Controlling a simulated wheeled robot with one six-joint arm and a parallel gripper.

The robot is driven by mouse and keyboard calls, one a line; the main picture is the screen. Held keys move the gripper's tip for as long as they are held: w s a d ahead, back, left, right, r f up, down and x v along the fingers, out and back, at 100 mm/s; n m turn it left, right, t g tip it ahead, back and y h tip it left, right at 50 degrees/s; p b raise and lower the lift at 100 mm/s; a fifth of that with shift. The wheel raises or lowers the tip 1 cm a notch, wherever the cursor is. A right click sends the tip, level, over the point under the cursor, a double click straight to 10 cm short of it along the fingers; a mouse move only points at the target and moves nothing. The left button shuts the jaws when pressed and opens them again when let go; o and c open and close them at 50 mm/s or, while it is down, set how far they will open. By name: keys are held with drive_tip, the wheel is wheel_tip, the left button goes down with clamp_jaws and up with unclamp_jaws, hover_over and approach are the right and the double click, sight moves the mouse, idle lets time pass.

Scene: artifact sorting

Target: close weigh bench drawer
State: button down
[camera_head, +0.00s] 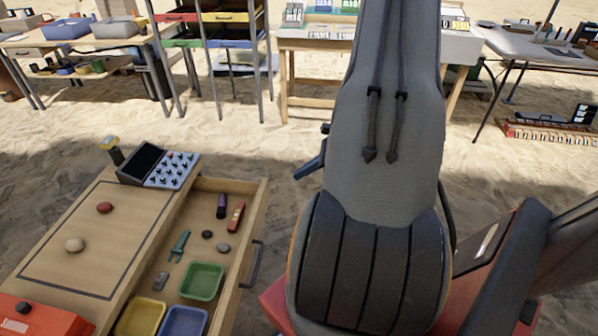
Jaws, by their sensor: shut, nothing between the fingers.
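The weigh bench (60,222) stands at the lower left with a pale wooden top. Its drawer (258,205) is pulled out on the right side, with a dark bar handle (252,264) on its front. Inside lie a green tray (202,281), a yellow tray (139,318), a blue tray (184,322), a green tool, stones and small dark and red items. My arm fills the middle of the view, right of the drawer. A blue tip of my gripper (309,167) pokes out left of the arm, apart from the drawer; the rest is hidden.
A scale-like device (158,166) and two stones stand on the bench top, with a red box (40,318) at the front left. A colored rack (205,17), a wooden table (310,40) and other tables stand behind. Sandy ground between is clear.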

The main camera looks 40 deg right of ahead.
sight(266, 186)
drive_tip(key=shift+w+a+f+p, duration=0.2)
drive_tip(key=shift+w+a+f, duration=0.7)
drive_tip(key=shift+w, duration=0.3)
drive_tip(key=shift+w+a+f+p, duration=0.2)
drive_tip(key=shift+w+a+f, duration=0.55)
drive_tip(key=shift+w+a, duration=0.3)
drive_tip(key=shift+w+a+f+p, duration=0.2)
drive_tip(key=shift+w+a+f, duration=0.65)
drive_tip(key=shift+w, duration=0.45)
